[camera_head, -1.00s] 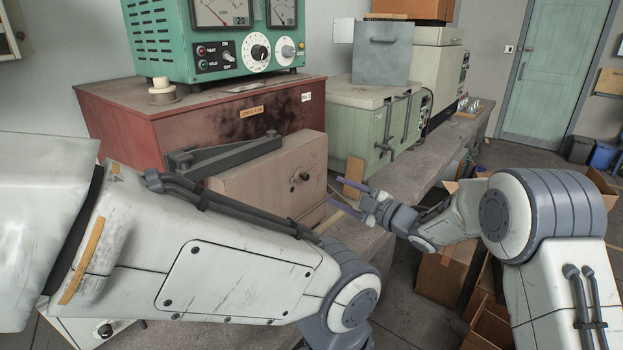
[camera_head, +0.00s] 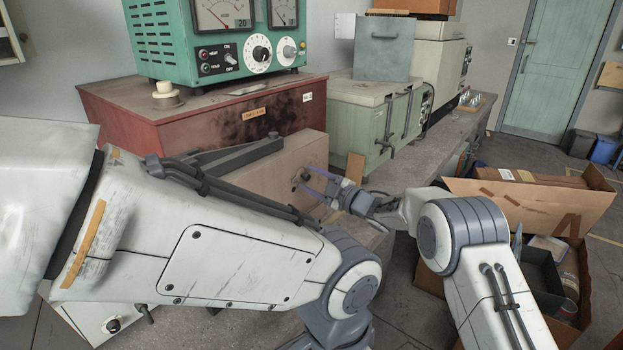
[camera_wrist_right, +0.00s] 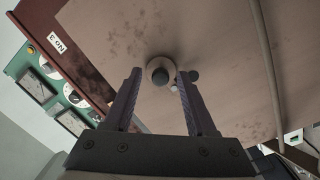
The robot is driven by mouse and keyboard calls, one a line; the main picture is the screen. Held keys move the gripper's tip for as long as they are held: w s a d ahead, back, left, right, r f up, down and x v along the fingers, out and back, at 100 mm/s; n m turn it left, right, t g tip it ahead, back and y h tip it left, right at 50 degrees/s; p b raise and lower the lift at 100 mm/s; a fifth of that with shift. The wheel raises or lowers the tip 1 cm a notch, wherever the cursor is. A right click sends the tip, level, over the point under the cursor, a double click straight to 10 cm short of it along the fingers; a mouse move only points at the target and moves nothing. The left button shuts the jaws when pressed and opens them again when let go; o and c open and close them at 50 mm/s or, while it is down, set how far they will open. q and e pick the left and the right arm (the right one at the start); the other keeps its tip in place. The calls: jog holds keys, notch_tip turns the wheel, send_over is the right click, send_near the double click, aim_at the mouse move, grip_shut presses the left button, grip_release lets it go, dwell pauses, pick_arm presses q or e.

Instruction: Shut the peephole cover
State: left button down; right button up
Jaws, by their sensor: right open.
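A pinkish-brown furnace-like box (camera_head: 270,178) stands at the bench edge. On its front, a round peephole fitting (camera_wrist_right: 158,66) with a pale rim and a dark round centre shows in the wrist view.
A red-brown cabinet (camera_head: 205,118) carries a green meter unit (camera_head: 160,48) behind the box. A green chest (camera_head: 355,120) stands further along the bench. An open cardboard box (camera_head: 520,205) is on the floor at right. My left arm hides part of the pinkish-brown box.

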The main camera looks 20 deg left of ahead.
grip_shut()
jog(key=shift+f+m, duration=0.1)
jog(key=shift+m, duration=0.2)
jog(key=f+m+p, duration=0.1)
jog(key=m, duration=0.3)
jog(key=s+f+m+g+p, duration=0.1)
jog(key=m+p, duration=0.1)
jog(key=m, duration=0.3)
jog(key=m+p, duration=0.1)
jog(key=m, duration=0.3)
jog(key=shift+s+a+f+m+g+h+p, duration=0.25)
jog(key=shift+f+m+g+h+p, duration=0.05)
jog(key=shift+f, duration=0.1)
jog(key=shift+s+a+f+m+p, duration=0.1)
jog(key=shift+s+m+p, duration=0.2)
jog(key=shift+m, duration=0.75)
jog(key=shift+s+a+f+m+p, duration=0.15)
jog(key=shift+m+p, duration=0.1)
jog(key=shift+m, duration=0.8)
jog(key=shift+d, duration=0.1)
